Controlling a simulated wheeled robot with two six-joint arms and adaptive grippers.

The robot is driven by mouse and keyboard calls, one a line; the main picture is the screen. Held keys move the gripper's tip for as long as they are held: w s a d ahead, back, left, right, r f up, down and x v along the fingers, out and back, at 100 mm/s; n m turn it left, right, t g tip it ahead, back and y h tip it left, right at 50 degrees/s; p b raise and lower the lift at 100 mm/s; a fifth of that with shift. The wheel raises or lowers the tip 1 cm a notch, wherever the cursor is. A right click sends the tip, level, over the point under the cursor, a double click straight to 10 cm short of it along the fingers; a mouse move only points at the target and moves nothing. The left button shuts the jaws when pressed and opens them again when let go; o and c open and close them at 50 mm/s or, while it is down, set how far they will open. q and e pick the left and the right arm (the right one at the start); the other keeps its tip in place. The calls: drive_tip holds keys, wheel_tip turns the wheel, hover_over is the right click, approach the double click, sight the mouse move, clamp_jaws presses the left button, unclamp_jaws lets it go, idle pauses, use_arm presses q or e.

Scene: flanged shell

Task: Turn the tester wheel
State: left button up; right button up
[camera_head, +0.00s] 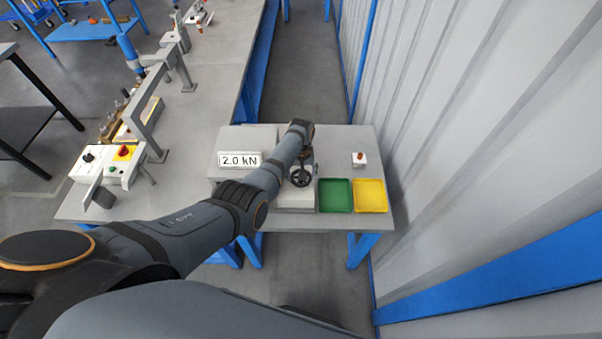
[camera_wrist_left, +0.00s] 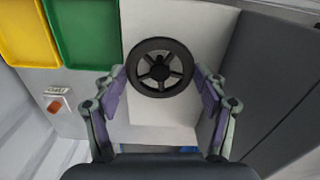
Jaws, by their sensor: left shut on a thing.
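The tester wheel (camera_head: 301,179) is a black spoked handwheel on the light grey tester (camera_head: 295,200). In the left wrist view the wheel (camera_wrist_left: 160,43) is at upper centre, with its rim, spokes and hub visible. My left arm reaches across the head view to the tester. My left gripper (camera_wrist_left: 161,74) is shut on the wheel, one finger at each side of its rim. In the head view the arm and wrist partly hide the gripper. A display panel (camera_head: 240,159) on the tester reads 2.0 kN. My right gripper shows in neither view.
A green tray (camera_head: 335,195) and a yellow tray (camera_head: 370,196) lie right of the wheel. A small white box with a red-orange button (camera_head: 359,159) stands behind them. A corrugated wall (camera_head: 470,120) closes off the right. A long bench with a fixture (camera_head: 125,155) extends at left.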

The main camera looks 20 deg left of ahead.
use_arm(q)
drive_tip(key=n, duration=0.6)
drive_tip(key=shift+w+r, duration=0.1)
drive_tip(key=n, duration=0.7)
drive_tip(key=shift+p, duration=0.3)
drive_tip(key=shift+n, duration=0.3)
drive_tip(key=o, duration=1.2)
drive_tip(key=shift+c, duration=0.2)
wheel_tip(320, 180, up, 12)
